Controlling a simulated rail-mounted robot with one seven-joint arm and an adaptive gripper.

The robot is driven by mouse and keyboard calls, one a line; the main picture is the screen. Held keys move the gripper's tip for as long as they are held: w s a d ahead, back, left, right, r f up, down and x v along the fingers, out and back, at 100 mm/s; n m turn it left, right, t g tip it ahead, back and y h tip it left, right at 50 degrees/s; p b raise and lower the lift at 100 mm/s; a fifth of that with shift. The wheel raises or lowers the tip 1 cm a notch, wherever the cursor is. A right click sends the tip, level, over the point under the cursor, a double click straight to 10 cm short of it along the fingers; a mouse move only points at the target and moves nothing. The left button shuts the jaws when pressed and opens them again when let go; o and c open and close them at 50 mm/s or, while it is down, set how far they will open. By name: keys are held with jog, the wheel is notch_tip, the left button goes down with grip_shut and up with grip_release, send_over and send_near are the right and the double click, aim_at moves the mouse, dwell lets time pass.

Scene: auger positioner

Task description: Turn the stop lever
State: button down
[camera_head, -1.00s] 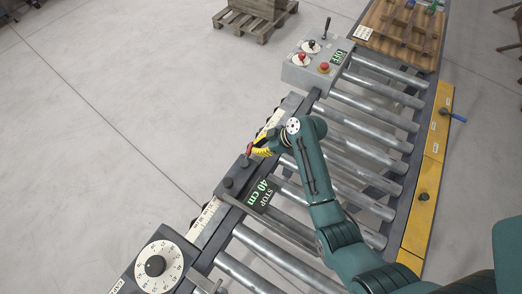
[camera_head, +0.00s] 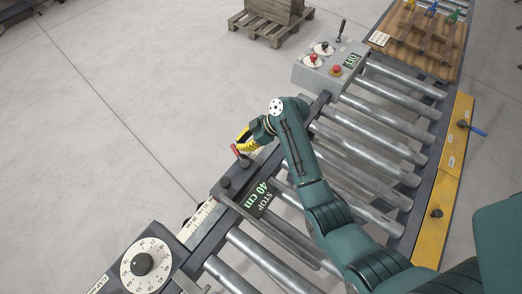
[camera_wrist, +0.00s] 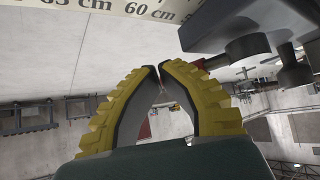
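The stop lever (camera_head: 240,155) has a red handle and stands on the dark stop block on the left rail. Its handle leans toward the left of the head view. My gripper (camera_head: 242,141), with yellow ridged fingers, is just behind the handle, close to or touching it. In the wrist view my fingers (camera_wrist: 160,69) curve inward and their tips almost meet. No object clearly shows between the tips. Small red patches show between and beside the fingers; I cannot tell whether they are the handle. A sign (camera_head: 261,198) reads STOP 40 cm.
A black knob (camera_head: 225,182) stands near the lever, and a scale (camera_head: 197,222) runs along the rail. A dial (camera_head: 143,264) is at the near left. A control box (camera_head: 322,68) with buttons stands farther along. Metal rollers (camera_head: 352,155) lie right of the rail.

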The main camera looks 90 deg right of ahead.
jog(key=shift+w+a+f, duration=0.1)
jog(key=shift+w+a, duration=0.1)
jog(key=shift+w, duration=0.4)
jog(key=shift+w+a, duration=0.2)
jog(key=shift+w, duration=0.4)
jog(key=shift+d, duration=0.1)
jog(key=s+d+r+b, duration=0.2)
jog(key=s+d+r, duration=0.5)
jog(key=d+r, duration=0.1)
jog(key=shift+d, duration=0.2)
